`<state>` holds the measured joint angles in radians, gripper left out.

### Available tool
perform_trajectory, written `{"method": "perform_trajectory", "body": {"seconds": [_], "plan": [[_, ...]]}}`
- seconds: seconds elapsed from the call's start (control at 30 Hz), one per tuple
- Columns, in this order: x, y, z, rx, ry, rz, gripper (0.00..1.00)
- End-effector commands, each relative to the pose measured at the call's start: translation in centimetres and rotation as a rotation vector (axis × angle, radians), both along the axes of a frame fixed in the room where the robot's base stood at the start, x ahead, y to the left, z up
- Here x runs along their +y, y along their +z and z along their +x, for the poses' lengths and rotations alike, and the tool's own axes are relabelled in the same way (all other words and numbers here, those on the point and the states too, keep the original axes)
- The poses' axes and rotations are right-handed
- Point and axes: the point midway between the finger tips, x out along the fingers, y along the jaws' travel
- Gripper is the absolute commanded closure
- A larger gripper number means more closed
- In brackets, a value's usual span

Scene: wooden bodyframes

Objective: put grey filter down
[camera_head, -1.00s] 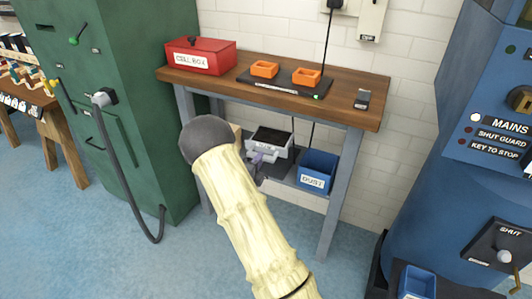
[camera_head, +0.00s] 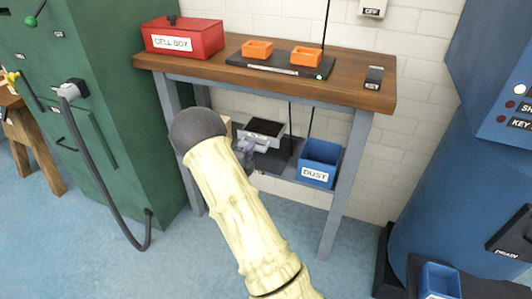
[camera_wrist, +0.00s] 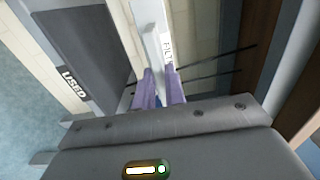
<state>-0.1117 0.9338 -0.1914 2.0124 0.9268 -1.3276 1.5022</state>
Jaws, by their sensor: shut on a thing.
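The grey filter (camera_head: 262,134) shows in the head view as a light grey frame with a dark middle and a label on its front edge, just over the lower shelf of the workbench. My gripper (camera_head: 249,148) is at its near edge, partly hidden by my pale arm. In the wrist view my purple fingers (camera_wrist: 164,88) are shut on the filter's pale grey edge (camera_wrist: 154,50), which bears a partly cut-off label. A dark grey pad (camera_wrist: 82,45) marked USED lies to the left there. I cannot tell whether the filter touches anything below.
The blue DUST bin (camera_head: 319,164) stands on the lower shelf, right of the filter. The wooden bench top (camera_head: 215,70) is above, with a red cell box (camera_head: 184,38) and two orange trays. Bench legs, a green cabinet (camera_head: 100,120) and a blue machine (camera_head: 440,190) flank the space.

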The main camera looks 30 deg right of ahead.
Motion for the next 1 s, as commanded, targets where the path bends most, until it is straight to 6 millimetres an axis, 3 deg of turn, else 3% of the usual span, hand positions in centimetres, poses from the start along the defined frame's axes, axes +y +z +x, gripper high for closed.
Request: {"method": "perform_trajectory", "body": {"seconds": [0.23, 0.5, 0.6, 1.0], "plan": [[0.0, -0.5, 0.0, 0.001, 0.001, -0.001, 1.00], [0.0, -5.2, 0.0, 0.002, 0.000, -0.001, 1.00], [0.0, -6.1, 0.0, 0.000, 0.000, -0.002, 1.00], [-0.4, -6.9, -0.1, 0.000, -0.007, -0.001, 1.00]]}}
